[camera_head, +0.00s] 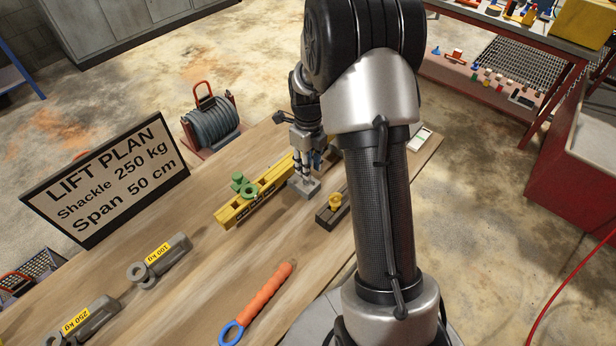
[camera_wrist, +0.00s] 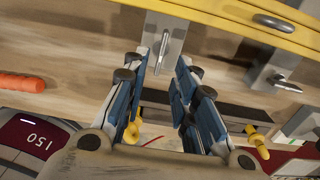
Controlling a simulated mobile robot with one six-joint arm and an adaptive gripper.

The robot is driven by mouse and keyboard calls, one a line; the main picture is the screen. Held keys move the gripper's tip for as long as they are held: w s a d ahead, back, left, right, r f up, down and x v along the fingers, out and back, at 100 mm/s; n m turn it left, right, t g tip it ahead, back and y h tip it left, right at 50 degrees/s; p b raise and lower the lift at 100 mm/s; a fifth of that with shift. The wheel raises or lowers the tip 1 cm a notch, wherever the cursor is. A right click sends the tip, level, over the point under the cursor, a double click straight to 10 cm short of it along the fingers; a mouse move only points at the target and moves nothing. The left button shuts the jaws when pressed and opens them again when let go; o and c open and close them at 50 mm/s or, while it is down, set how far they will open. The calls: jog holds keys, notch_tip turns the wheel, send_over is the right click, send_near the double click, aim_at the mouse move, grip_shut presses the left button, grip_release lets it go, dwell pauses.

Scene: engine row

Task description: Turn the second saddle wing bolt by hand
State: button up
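My gripper (camera_head: 303,172) is over a grey metal saddle (camera_head: 303,188) beside the yellow beam (camera_head: 240,213). In the wrist view my gripper's blue-padded fingers (camera_wrist: 162,66) are apart, with a clear gap between them. The upright wing bolt (camera_wrist: 163,52) of one saddle shows in line with that gap; neither finger clearly touches it. Another saddle with a wing bolt (camera_wrist: 280,80) stands to the right along the yellow beam (camera_wrist: 262,20). I cannot tell from the pictures which one counts as second. My arm hides part of the beam in the head view.
A dark bar with a yellow knob (camera_head: 335,200) lies close by. Shackles (camera_head: 160,262), an orange-handled tool (camera_head: 265,292) and the lift plan sign (camera_head: 105,180) stand around. The bench between them is bare.

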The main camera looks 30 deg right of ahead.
jog(key=shift+f+b, duration=0.4)
jog(key=shift+f, duration=1.75)
grip_shut()
